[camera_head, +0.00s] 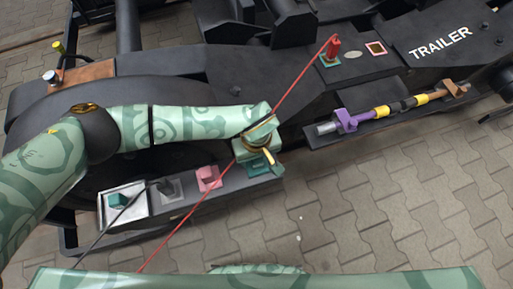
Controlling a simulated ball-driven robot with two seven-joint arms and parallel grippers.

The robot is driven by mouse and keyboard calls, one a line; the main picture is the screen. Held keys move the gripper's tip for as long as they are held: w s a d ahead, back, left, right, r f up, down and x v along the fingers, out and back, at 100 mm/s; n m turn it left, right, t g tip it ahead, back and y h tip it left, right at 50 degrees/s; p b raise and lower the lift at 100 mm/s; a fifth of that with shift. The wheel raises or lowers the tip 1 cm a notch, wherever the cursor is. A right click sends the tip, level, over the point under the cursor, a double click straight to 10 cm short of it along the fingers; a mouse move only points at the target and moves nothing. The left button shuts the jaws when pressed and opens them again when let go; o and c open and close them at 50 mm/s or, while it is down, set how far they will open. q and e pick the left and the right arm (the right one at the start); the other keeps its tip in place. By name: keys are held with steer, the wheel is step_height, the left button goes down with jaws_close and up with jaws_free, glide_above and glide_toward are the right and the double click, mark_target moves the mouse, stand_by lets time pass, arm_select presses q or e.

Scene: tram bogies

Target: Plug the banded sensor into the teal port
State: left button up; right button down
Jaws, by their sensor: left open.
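A rod with yellow bands (382,111), which looks like the banded sensor, lies on a dark shelf at the right. It has a grey tip at its left end and rests in a purple cradle (346,122) and a brown holder (456,89). My left gripper (268,158) is open above the right end of the lower ledge, apart from the rod. A teal piece (257,170) shows partly under it. Another teal block (118,200) sits in a white frame at the ledge's left end. I cannot tell which teal piece is the port. My right gripper is not in view.
A red plug (333,48) stands on the bogie top in a teal-green square, beside a pink-framed square (375,48). A red cable (300,83) passes across my left gripper area. Grey (167,188) and pink (208,178) blocks sit on the ledge. Paving in front is clear.

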arm_select(q)
steer(key=shift+r+p, duration=0.3)
steer(key=shift+r, duration=0.25)
step_height(320, 180, up, 15)
steer(key=p, duration=0.6)
steer(key=shift+p, duration=0.35)
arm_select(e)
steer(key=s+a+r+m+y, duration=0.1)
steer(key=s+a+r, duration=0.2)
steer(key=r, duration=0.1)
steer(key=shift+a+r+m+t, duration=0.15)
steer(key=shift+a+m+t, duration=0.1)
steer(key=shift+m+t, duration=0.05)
arm_select(q)
steer(key=shift+s, duration=0.1)
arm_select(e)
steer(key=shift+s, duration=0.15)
